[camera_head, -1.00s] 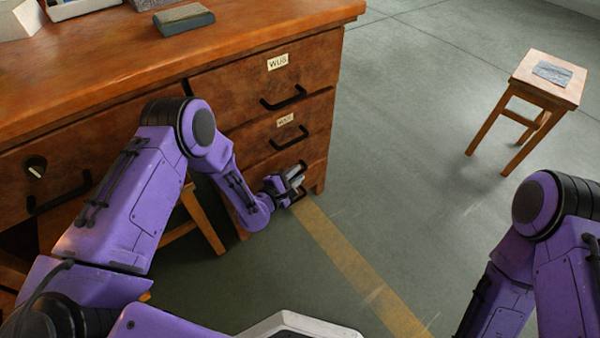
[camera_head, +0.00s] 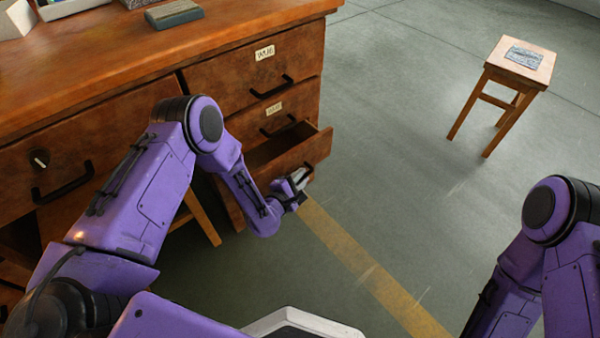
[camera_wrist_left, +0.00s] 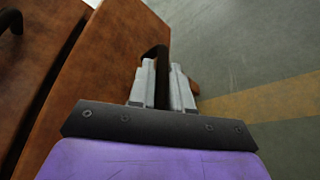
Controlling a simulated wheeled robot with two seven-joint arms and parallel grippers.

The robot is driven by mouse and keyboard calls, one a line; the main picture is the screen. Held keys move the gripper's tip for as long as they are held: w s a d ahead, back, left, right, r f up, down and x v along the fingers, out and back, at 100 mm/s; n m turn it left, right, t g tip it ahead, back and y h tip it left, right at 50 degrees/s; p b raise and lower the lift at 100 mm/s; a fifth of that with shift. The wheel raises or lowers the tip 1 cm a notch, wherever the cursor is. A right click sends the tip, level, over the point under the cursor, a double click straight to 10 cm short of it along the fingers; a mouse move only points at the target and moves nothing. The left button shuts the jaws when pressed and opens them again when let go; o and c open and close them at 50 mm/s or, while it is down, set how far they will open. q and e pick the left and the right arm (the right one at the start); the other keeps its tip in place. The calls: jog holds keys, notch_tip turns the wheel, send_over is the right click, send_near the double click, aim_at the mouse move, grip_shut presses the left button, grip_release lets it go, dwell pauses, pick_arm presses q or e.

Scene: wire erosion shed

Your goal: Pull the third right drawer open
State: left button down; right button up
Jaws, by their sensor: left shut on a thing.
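The third right drawer (camera_head: 318,150) is the lowest of the right-hand stack in the wooden desk. It stands partly open, and its dark inside shows behind the front panel. My left gripper (camera_head: 301,178) is at the drawer's front, shut on its dark handle. In the left wrist view the handle (camera_wrist_left: 162,54) passes between the two grey fingers of the gripper (camera_wrist_left: 163,80), beside the brown drawer front (camera_wrist_left: 90,95). Most of the handle is hidden by the fingers. My right arm shows at the lower right of the head view, but its gripper is out of view.
Two shut drawers with labels, the upper (camera_head: 258,72) and the middle (camera_head: 268,112), sit above the open one. A wooden stool (camera_head: 522,62) stands at the right with a grey item on it. The floor (camera_head: 400,130) between desk and stool is clear.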

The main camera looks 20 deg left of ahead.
pick_arm(q)
jog(key=s+d, duration=1)
jog(key=d, duration=0.5)
jog(key=shift+d+f+p, duration=0.15)
jog(key=shift+d+p, duration=0.25)
jog(key=shift+p, duration=0.05)
jog(key=shift+s, duration=0.1)
jog(key=c, duration=1.4)
grip_release()
jog(key=p+v, duration=0.3)
jog(key=v, duration=0.7)
jog(key=shift+s, duration=0.2)
